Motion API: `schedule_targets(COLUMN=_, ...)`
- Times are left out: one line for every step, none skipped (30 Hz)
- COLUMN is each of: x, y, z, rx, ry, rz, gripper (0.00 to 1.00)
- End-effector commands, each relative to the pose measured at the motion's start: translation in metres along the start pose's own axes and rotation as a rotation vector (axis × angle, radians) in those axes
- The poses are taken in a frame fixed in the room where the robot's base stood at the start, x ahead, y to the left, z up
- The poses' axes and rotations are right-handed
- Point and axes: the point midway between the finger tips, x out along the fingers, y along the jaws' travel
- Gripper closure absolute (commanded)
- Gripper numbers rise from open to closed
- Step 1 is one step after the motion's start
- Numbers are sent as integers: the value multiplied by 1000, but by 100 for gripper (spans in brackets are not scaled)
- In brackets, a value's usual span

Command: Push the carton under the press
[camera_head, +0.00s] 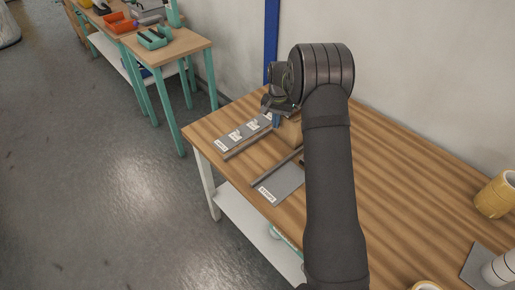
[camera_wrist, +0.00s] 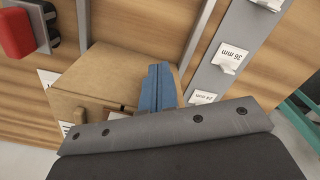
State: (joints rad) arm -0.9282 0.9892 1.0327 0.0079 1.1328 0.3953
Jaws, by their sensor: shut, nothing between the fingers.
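A brown carton (camera_wrist: 115,72) lies in the left-centre of the wrist view, with its near part hidden by my gripper's body. In the head view the carton (camera_head: 291,132) shows only in part, behind my arm. My gripper's blue fingers (camera_wrist: 158,86) are shut with nothing between them, and they overlap the carton's right side in the wrist view. In the head view the fingertips (camera_head: 276,120) point down just left of the carton. I cannot tell whether they touch it. I cannot make out the press for certain.
Grey labelled plates (camera_head: 282,184) and thin rails (camera_head: 249,143) lie on the wooden table (camera_head: 400,150). A red block (camera_wrist: 15,33) shows in the wrist view's upper left corner. Yellow tape rolls (camera_head: 495,196) stand at the right. The table's middle right is clear.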

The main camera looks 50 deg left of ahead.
Motion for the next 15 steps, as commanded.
schedule_targets(x=-12, y=10, z=-13, rx=3, ry=31, rz=1, gripper=100)
schedule_targets(x=-14, y=10, z=-13, rx=3, ry=31, rz=1, gripper=100)
schedule_targets(x=-18, y=10, z=-13, rx=3, ry=32, rz=0, gripper=100)
schedule_targets(x=-21, y=9, z=-13, rx=3, ry=33, rz=0, gripper=100)
schedule_targets(x=-24, y=9, z=-13, rx=3, ry=34, rz=0, gripper=100)
schedule_targets(x=-27, y=9, z=-13, rx=3, ry=35, rz=-1, gripper=100)
schedule_targets(x=-30, y=9, z=-13, rx=3, ry=35, rz=-1, gripper=100)
schedule_targets(x=-32, y=9, z=-12, rx=3, ry=34, rz=-1, gripper=100)
schedule_targets(x=-36, y=9, z=-12, rx=3, ry=34, rz=-1, gripper=100)
schedule_targets(x=-38, y=10, z=-12, rx=3, ry=35, rz=0, gripper=100)
schedule_targets(x=-41, y=9, z=-12, rx=4, ry=35, rz=0, gripper=100)
schedule_targets(x=-43, y=10, z=-12, rx=5, ry=33, rz=0, gripper=100)
schedule_targets(x=-45, y=9, z=-12, rx=5, ry=32, rz=0, gripper=100)
schedule_targets(x=-47, y=9, z=-11, rx=5, ry=30, rz=0, gripper=100)
schedule_targets(x=-49, y=9, z=-10, rx=5, ry=29, rz=0, gripper=100)
